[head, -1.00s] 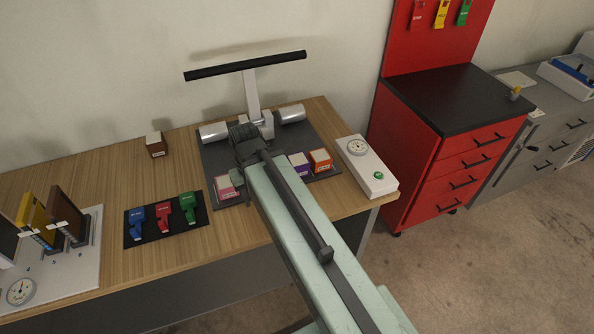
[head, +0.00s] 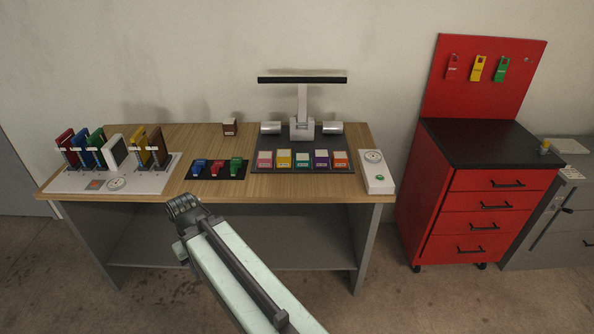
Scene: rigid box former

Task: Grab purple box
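The purple box (head: 320,159) stands on the dark mat (head: 331,142) on the wooden table. It is in a row of small boxes, between a green-labelled box (head: 302,160) on its left and an orange box (head: 340,159) on its right. My gripper (head: 183,207) is in front of the table, left of and nearer than the purple box, well apart from it. Its fingers are small and dark, seen from behind, so I cannot tell whether they are open or shut. No held object shows.
A pink box (head: 264,160) and a yellow box (head: 284,159) fill the row's left. Behind it stands a T-shaped stand (head: 302,100) with a black bar. A white gauge panel (head: 376,177) is at right, and a dark tray of clips (head: 238,171) at left. A red cabinet (head: 440,205) stands right.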

